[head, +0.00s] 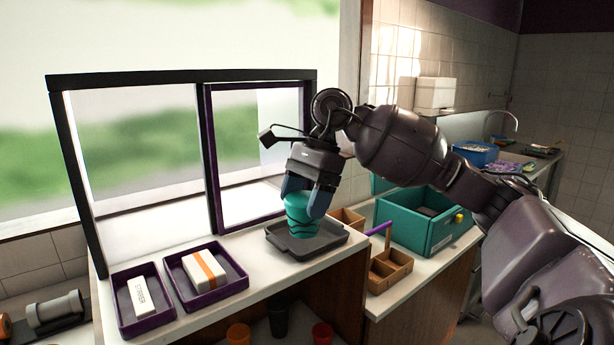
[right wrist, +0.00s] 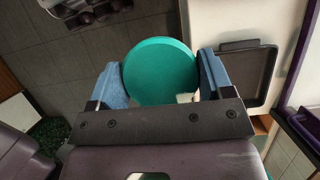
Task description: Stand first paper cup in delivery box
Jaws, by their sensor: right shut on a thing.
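My right gripper (head: 309,198) is shut on a teal paper cup (head: 300,212) with dark wavy lines. The cup is upright and lines up with the dark grey tray (head: 332,241) in the head view. In the right wrist view the cup's round teal top (right wrist: 161,70) sits between the blue fingers, and the tray (right wrist: 262,75) lies off to its right, so the cup seems held above and beside it. A teal box (head: 408,232), possibly the delivery box, stands open on the lower counter to the right. My left gripper is out of view.
Purple trays (head: 154,321) (head: 239,284) hold a white labelled block and an orange-striped white box. Wooden compartments (head: 399,262) with a purple stick stand between the grey tray and teal box. A framed window (head: 210,150) rises behind. Several cups stand below the counter.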

